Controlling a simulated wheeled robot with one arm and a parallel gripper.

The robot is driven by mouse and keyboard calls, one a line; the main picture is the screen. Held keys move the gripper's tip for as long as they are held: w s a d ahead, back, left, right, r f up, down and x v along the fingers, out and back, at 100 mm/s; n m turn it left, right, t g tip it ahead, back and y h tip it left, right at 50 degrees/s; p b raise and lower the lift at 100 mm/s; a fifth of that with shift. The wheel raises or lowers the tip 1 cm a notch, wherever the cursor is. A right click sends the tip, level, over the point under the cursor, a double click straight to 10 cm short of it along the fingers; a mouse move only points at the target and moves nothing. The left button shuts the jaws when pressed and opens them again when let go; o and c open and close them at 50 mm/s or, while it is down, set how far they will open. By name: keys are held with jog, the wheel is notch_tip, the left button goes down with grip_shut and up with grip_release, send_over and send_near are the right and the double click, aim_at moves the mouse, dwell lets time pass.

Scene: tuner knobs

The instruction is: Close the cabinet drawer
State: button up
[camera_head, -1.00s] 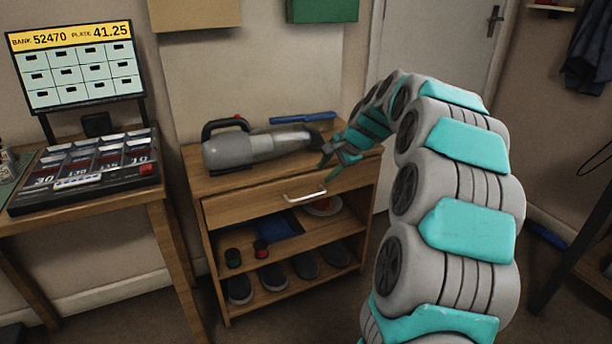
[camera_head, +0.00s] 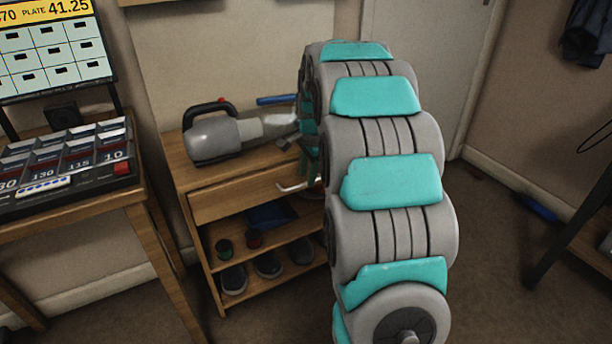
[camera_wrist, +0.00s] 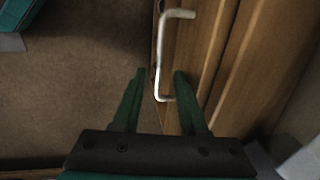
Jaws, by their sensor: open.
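The wooden cabinet (camera_head: 181,172) stands against the wall in the head view. Its drawer front (camera_head: 230,198) is under the top board and seems to stand out a little; how far is hard to tell. The pale bar handle (camera_head: 288,188) is partly covered by my arm. My gripper (camera_wrist: 158,76) is open, with two green fingers pointing towards the handle (camera_wrist: 160,45) in the wrist view. The handle's near end shows between the fingertips, closer to the right finger. Contact cannot be told. In the head view my gripper is mostly hidden behind my arm.
A grey handheld vacuum (camera_head: 215,138) and a blue object (camera_head: 276,99) lie on the cabinet top. Shoes (camera_head: 267,265) and small jars (camera_head: 224,247) fill the shelves below.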

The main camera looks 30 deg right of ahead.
jog(key=shift+f, duration=0.45)
jog(key=shift+w, duration=0.1)
grip_shut()
dwell(1.0)
